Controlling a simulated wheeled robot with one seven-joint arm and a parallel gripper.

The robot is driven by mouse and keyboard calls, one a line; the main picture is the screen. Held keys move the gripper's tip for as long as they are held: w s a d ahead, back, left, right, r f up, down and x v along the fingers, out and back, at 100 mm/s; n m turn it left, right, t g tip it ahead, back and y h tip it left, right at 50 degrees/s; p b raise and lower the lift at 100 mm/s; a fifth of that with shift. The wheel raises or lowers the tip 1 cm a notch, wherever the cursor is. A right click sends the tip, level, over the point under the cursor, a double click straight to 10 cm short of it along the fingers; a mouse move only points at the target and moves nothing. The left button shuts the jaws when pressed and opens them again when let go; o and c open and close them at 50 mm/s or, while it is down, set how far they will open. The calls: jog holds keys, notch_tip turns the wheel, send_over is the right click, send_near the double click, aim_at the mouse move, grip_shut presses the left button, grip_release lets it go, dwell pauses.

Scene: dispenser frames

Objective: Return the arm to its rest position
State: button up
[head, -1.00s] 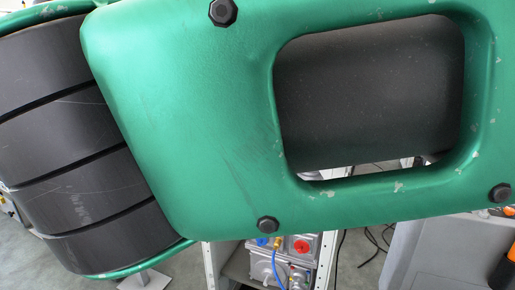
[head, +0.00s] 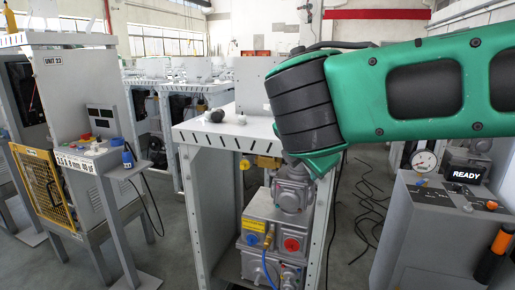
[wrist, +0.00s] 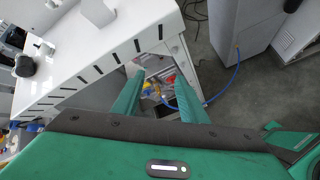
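My green and black arm reaches in from the right of the head view and bends at a ribbed black joint in front of the dispenser frame (head: 190,175). Beyond the fingers, the white frame top (wrist: 85,68) lies to the left, with blurred coloured fittings in the gap.
A grey valve unit (head: 268,225) with a blue hose sits inside the frame, below my arm. A grey console (head: 430,235) with a READY display (head: 466,174) stands at right. A Unit 23 cabinet (head: 75,100) stands at left. Dark cables (head: 372,205) lie on the floor.

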jog(key=s+d+f+m+g, duration=0.25)
jog(key=d+f+m, duration=0.2)
jog(key=d, duration=0.35)
jog(key=s+d+f+m+g, duration=0.1)
jog(key=s+d+f+m, duration=0.2)
jog(key=d+m, duration=0.4)
jog(key=s+d+f+m+g, duration=0.2)
jog(key=s+d+f+m, duration=0.15)
jog(key=d, duration=0.55)
jog(key=s+d+f+m+g+y, duration=0.1)
jog(key=s+d+f+m+g, duration=0.1)
jog(key=s+m, duration=0.6)
jog(key=s+d+f+m+g+y, duration=0.1)
jog(key=s+d+f+m, duration=0.2)
jog(key=s+f+m, duration=0.2)
jog(key=s+m, duration=0.3)
jog(key=s, duration=0.2)
jog(key=shift+s+d+f+g+y, duration=0.15)
jog(key=shift+s+d+g+y, duration=0.1)
jog(key=shift+g+y, duration=0.15)
jog(key=shift+w+f, duration=0.25)
jog(key=shift+w, duration=0.35)
jog(key=shift+s, duration=0.1)
